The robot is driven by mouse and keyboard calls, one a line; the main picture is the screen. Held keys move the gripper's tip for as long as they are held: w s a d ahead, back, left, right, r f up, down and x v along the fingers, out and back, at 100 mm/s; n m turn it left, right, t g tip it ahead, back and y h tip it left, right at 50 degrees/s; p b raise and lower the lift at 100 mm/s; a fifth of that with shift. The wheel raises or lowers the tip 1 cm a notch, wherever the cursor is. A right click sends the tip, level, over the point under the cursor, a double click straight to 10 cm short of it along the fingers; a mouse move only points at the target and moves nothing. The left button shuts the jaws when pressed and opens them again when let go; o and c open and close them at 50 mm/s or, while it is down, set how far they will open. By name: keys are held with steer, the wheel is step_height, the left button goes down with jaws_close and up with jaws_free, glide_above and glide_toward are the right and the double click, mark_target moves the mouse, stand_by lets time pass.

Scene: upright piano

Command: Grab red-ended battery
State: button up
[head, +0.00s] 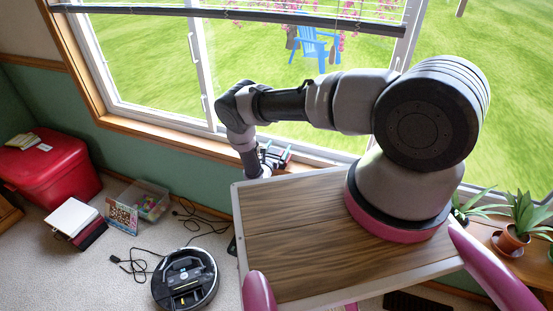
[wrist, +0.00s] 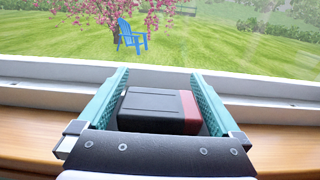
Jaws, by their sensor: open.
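The battery (wrist: 151,110) is a black block with a dark red end (wrist: 191,112) on its right. It rests on the wooden window sill in the wrist view. My gripper (wrist: 160,95) is open, with one teal finger on each side of the battery. The right finger is close to the red end, and a small gap shows at the left. I cannot tell whether either finger touches it. In the head view my gripper (head: 277,160) is small at the sill, and the battery is hard to make out there.
The white window frame (wrist: 50,70) rises just behind the battery. Wooden sill (wrist: 285,150) is bare to the right. In the head view a robot vacuum (head: 185,278), a red chest (head: 50,170) and a clear bin (head: 150,200) are on the floor. Potted plants (head: 515,238) stand at the right.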

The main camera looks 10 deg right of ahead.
steer(key=c, duration=1.3)
jaws_close()
steer(key=shift+r, duration=0.1)
